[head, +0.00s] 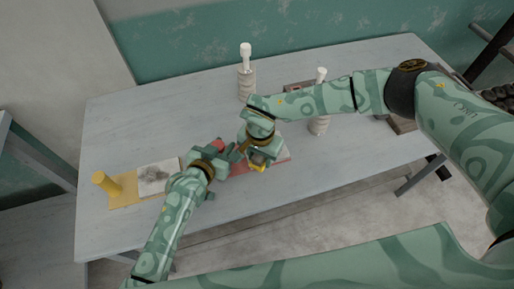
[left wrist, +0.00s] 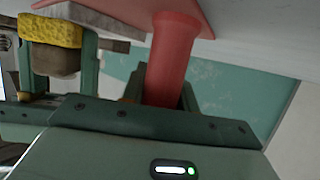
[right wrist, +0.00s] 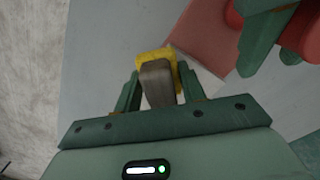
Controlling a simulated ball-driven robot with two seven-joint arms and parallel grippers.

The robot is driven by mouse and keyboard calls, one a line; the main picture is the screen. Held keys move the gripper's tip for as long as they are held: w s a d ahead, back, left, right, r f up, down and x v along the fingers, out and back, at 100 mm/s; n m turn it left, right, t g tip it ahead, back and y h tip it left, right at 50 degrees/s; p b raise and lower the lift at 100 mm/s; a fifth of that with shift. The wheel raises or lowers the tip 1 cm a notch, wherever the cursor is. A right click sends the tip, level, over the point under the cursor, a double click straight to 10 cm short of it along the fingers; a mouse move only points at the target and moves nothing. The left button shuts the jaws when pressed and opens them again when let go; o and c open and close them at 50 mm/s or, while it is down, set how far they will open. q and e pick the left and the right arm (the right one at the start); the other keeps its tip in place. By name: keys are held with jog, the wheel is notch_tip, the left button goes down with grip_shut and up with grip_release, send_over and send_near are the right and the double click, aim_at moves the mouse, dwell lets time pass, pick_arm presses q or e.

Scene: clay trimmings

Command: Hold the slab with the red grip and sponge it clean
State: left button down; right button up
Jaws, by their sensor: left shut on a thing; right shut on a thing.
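The red grip (left wrist: 172,50) is an upright handle on a red board (right wrist: 212,38), in the middle of the table. My left gripper (head: 211,158) is shut on this grip. A pale grey slab (left wrist: 105,22) lies on the red board; in the head view my right arm mostly covers it. My right gripper (head: 257,158) is shut on the brown block of a yellow sponge (right wrist: 152,57). In the left wrist view the sponge (left wrist: 50,31) is right at the slab; I cannot tell whether they touch. Any marks on this slab are hidden.
A yellow board with an upright yellow grip (head: 103,181) and a dark-smudged pale slab (head: 152,186) lies at the table's left. Two ridged holders with white-topped tools (head: 246,84) (head: 319,122) stand farther back. The table (head: 135,125) is bare at the back left.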

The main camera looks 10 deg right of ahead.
jog(key=shift+s+r, duration=0.1)
jog(key=shift+s, duration=0.3)
jog(key=shift+r, duration=3.9)
